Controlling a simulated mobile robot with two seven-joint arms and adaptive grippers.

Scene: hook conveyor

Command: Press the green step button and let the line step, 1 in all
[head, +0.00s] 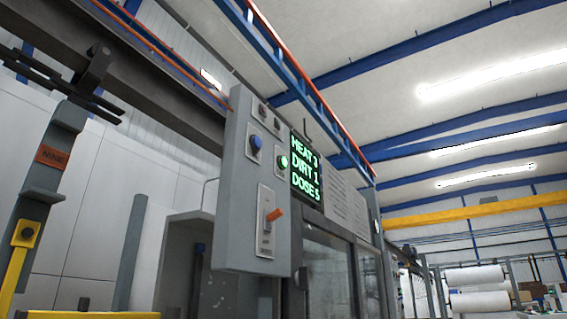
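The control panel (236,190) is a grey box standing in the middle of the head view, seen from below. A small round green button (283,161) sits on its face, just left of the display. It looks bright and lit. The green-lettered display (306,168) reads HEAT 3, DIRT 1, DOSE 5. A grey hanger (57,150) with an orange tag marked NINE hangs from the overhead line at the left. Neither of my grippers shows in this view, and nothing covers the green button.
A blue knob (255,143) is left of the green button. An orange-handled lever (274,214) sits below on a light plate. The overhead rail (150,75) runs above the hanger. A glazed grey cabinet (327,275) stands right of the panel. White rolls (475,276) are farther right.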

